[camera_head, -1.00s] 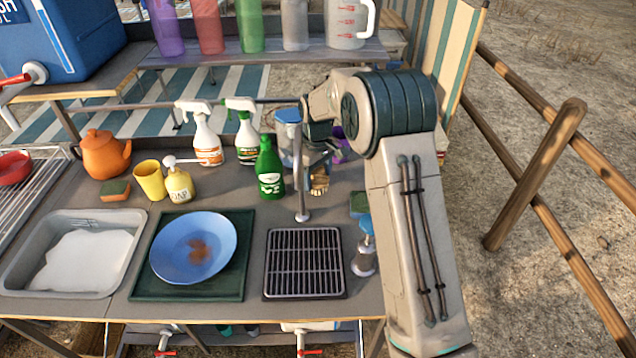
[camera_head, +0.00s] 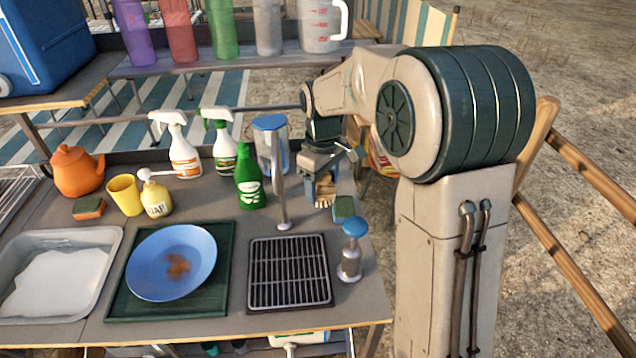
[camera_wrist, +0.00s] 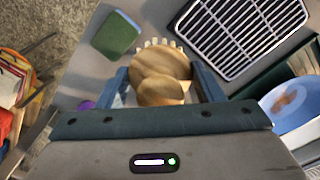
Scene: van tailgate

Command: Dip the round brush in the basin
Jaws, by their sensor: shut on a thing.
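The round brush (camera_wrist: 160,72), with a wooden head and pale bristles, is between my gripper's fingers (camera_wrist: 163,88) in the wrist view. In the head view, my gripper (camera_head: 323,190) is shut on the brush (camera_head: 325,202) at the back right of the counter, left of the green sponge. Whether the brush touches the counter I cannot tell. The basin (camera_head: 110,262) is a grey tub holding white suds, at the counter's front left, far from my gripper.
Between gripper and basin stand a thin tap post (camera_head: 280,190), a black drain grate (camera_head: 289,273), a blue plate (camera_head: 170,262) on a green mat, a green bottle (camera_head: 249,178) and a soap bottle (camera_head: 156,197). A blue-topped dispenser (camera_head: 352,250) stands right of the grate.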

